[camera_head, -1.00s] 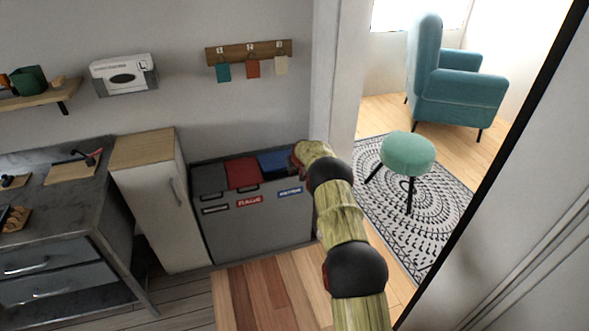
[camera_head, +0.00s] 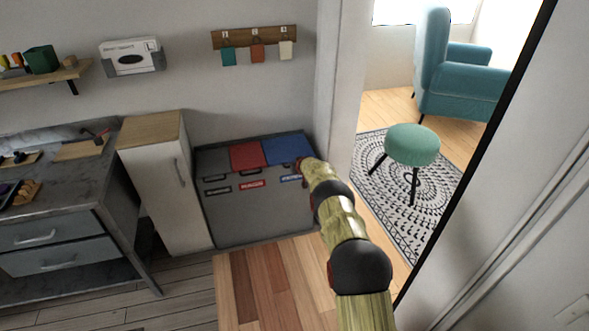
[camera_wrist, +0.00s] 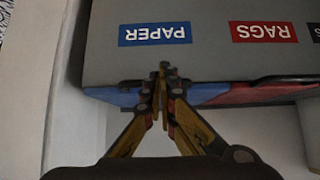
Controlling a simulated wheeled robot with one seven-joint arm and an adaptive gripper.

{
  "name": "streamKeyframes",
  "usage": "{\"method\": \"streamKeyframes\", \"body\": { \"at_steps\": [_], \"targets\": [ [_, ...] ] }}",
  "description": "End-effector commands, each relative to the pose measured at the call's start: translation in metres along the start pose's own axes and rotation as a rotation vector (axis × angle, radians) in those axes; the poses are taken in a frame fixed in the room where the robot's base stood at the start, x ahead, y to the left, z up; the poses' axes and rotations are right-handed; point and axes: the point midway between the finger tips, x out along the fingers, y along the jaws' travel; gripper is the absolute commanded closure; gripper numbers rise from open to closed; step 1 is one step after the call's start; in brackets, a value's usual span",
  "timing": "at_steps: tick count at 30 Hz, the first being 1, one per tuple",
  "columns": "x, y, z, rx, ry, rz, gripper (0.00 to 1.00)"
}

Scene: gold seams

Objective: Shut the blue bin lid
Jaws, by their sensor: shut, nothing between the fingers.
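The blue lid (camera_head: 287,150) is on the right-hand compartment of the grey sorting bin (camera_head: 250,213), beside the red lid (camera_head: 246,156). It looks flat and about level with the red lid; a small gap cannot be ruled out. In the wrist view, turned upside down, the edge of the blue lid (camera_wrist: 118,97) runs in line with the red edge, by the PAPER label (camera_wrist: 155,34). My gripper (camera_wrist: 163,73) is shut and empty, its tips at the front edge by the blue lid; contact is unclear. In the head view its fingers are hidden at the bin's right front.
A white cabinet (camera_head: 165,190) stands against the bin's left side. A wall and doorway are on the right, with a green stool (camera_head: 412,144) beyond. Tags hang from a wooden rack (camera_head: 254,37) above. Wooden floor (camera_head: 270,285) is free in front.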

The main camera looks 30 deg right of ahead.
Motion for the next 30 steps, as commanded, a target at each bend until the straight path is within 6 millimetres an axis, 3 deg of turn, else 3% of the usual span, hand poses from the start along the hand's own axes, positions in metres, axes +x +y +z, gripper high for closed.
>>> {"method": "streamKeyframes", "body": {
  "at_steps": [16, 30],
  "targets": [
    [-0.001, 0.000, 0.004, 0.000, -0.006, -0.002, 1.00],
    [-0.038, 0.000, 0.002, 0.000, -0.003, -0.001, 1.00]
  ]
}}
